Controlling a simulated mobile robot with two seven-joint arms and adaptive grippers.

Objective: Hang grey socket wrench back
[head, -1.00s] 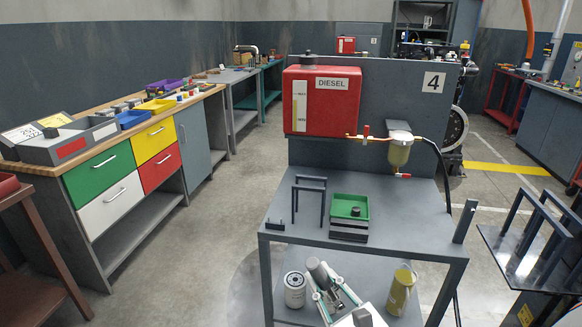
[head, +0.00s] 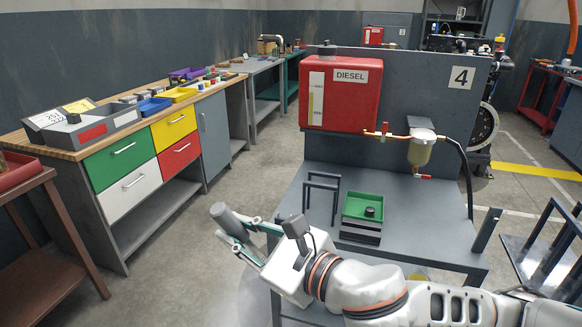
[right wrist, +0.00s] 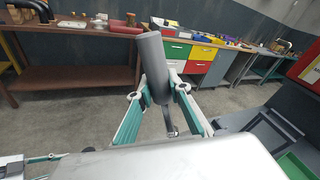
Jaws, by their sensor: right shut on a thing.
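My right gripper (head: 233,234) is shut on a grey, thick cylindrical tool, seemingly the grey socket wrench (head: 222,213), in front of the grey table's left edge. In the right wrist view the wrench (right wrist: 149,62) stands up tilted between the teal fingers of the gripper (right wrist: 158,96). A thinner metal end (right wrist: 169,122) shows below the fingers. No hanging place for the wrench can be made out. A teal and white part, probably my left gripper (right wrist: 42,159), shows at the lower left of the right wrist view; its opening is unclear.
The grey table (head: 400,215) carries a dark frame (head: 322,190) and a green tray (head: 362,206). A workbench with coloured drawers (head: 120,148) stands left, and a brown table (head: 50,235) stands nearer. Clear floor (head: 195,215) lies between them.

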